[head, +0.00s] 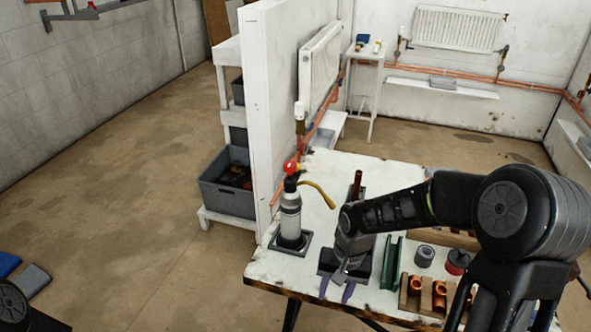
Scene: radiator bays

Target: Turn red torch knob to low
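The torch (290,215) stands upright on a dark square base at the left side of the white worktable (330,168). It has a pale grey bottle, a dark head and a bent brass-yellow nozzle (319,190) reaching right. Its red knob (291,167) is on top of the head; its setting is too small to read. My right gripper (337,288) is right of and nearer than the torch, over the table's front part, apart from the knob. Its two purple-tipped fingers are spread, with nothing seen between them. My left gripper is not in view.
A white partition (262,110) stands close behind and left of the torch. Right of my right gripper are a green holder (391,262), a grey roll (424,256) and copper fittings (439,289) in a wooden rack. A copper pipe (357,184) stands upright behind my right gripper.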

